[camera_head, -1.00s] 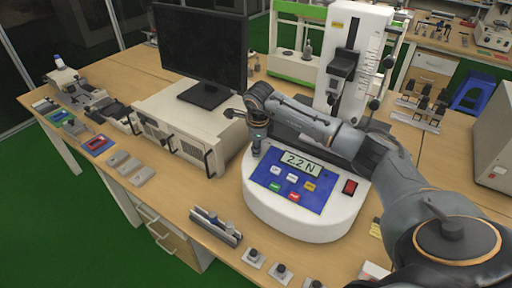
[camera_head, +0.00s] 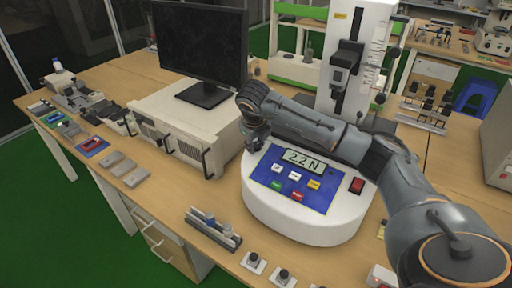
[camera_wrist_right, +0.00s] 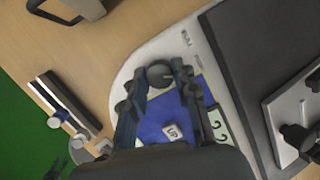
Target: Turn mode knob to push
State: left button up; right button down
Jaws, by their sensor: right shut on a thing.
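The white force tester base (camera_head: 300,222) stands on the bench with a blue key panel and a display reading 2.2 N. In the right wrist view, the round grey mode knob (camera_wrist_right: 160,75) sits on the white housing (camera_wrist_right: 128,72) beside the blue panel. My right gripper (camera_wrist_right: 160,70) has its two fingers on either side of the knob and is shut on it. Small dark lettering (camera_wrist_right: 187,38) shows near the knob, too blurred to read surely. In the head view my right gripper (camera_head: 254,147) is at the panel's upper left corner and hides the knob. My left gripper is out of view.
A monitor (camera_head: 200,45) on a beige instrument (camera_head: 180,120) stands close to the left of the gripper. The tester's column (camera_head: 352,60) rises behind my right arm. A small rail fixture (camera_head: 213,228) and knob blocks (camera_head: 284,276) lie along the bench front.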

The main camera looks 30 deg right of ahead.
jog(key=shift+m, duration=0.6)
jog(key=c, duration=1)
grip_release()
jog(key=shift+a+r, duration=0.1)
jog(key=shift+r, duration=0.25)
jog(key=v, duration=1.1)
jog(key=shift+s+a+r, duration=0.1)
jog(key=shift+s+a, duration=0.05)
